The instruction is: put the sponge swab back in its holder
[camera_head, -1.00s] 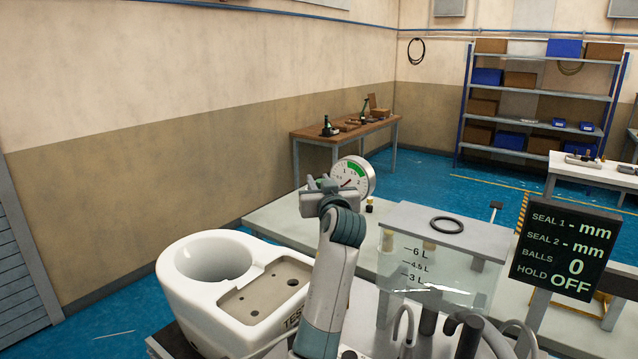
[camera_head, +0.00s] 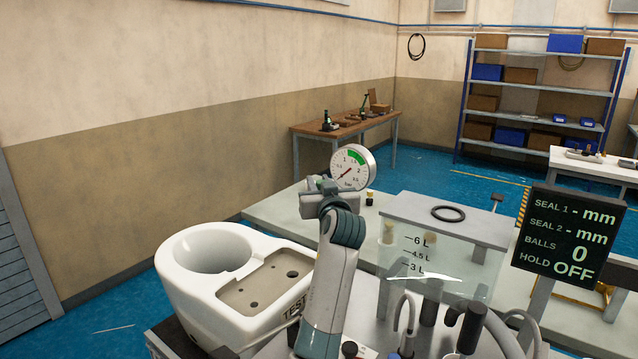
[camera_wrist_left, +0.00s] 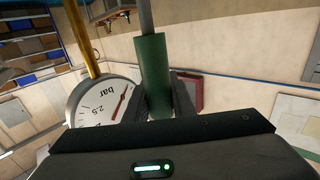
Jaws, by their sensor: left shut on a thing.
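My left gripper (camera_wrist_left: 157,95) is shut on a green cylindrical handle with a thin grey rod running out of its top, which I take as the sponge swab (camera_wrist_left: 154,66). The sponge end is not in view. In the head view my left gripper (camera_head: 326,186) is above the front bench, just in front of the pressure gauge (camera_head: 352,167); my own wrist hides the swab there. I cannot make out the swab's holder in either view. My right gripper is not in view.
The white toilet bowl (camera_head: 188,287) stands left of my arm. A clear tank (camera_head: 450,272) with a grey lid and black ring stands right, with hoses in front. A dark readout sign (camera_head: 563,240) is at far right.

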